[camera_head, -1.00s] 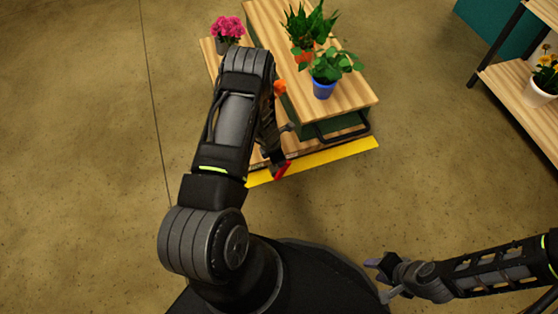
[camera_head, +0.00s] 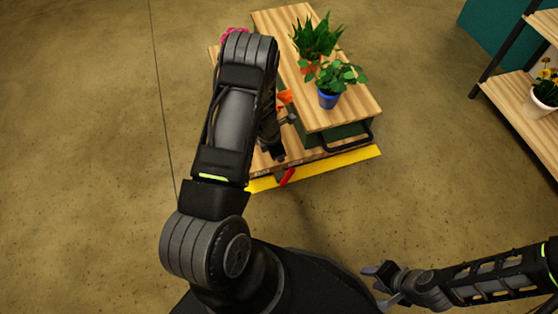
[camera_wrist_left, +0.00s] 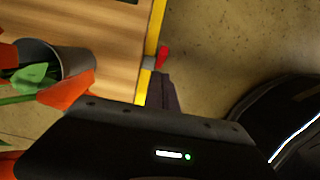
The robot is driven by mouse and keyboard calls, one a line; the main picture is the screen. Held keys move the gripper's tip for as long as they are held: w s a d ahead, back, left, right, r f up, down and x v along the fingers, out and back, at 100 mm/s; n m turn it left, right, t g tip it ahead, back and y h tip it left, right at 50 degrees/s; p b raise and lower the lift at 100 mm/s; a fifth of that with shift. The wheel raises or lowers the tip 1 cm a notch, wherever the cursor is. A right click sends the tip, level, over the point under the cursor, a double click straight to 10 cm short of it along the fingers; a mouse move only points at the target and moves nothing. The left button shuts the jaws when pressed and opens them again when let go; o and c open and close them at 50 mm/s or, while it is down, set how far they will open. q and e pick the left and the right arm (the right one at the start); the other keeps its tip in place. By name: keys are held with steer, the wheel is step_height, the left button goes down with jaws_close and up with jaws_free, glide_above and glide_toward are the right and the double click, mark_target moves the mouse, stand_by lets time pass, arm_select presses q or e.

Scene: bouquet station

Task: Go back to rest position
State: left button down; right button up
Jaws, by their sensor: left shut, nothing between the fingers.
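My left arm reaches over the wooden cart (camera_head: 350,97) in the head view. Its gripper (camera_head: 279,157) points down near the cart's front edge, shut and empty, just above a small red lever (camera_head: 287,177). In the left wrist view, a dark finger (camera_wrist_left: 164,92) shows beside the cart's yellow edge, with the red lever (camera_wrist_left: 163,56) a little beyond it. Whether they touch is unclear. My right gripper (camera_head: 382,284) is low at the right over bare floor, fingers apart and empty.
Beside my left gripper are orange petals (camera_head: 285,97); the wrist view shows a grey pot (camera_wrist_left: 72,58) there. A blue-potted plant (camera_head: 328,99) and another leafy plant (camera_head: 317,38) stand on the upper board. Pink flowers (camera_head: 234,33) are mostly hidden. A shelf (camera_head: 520,105) stands right.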

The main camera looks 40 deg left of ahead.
arm_select(q)
steer(key=shift+w+r, duration=0.1)
steer(key=shift+r, duration=0.8)
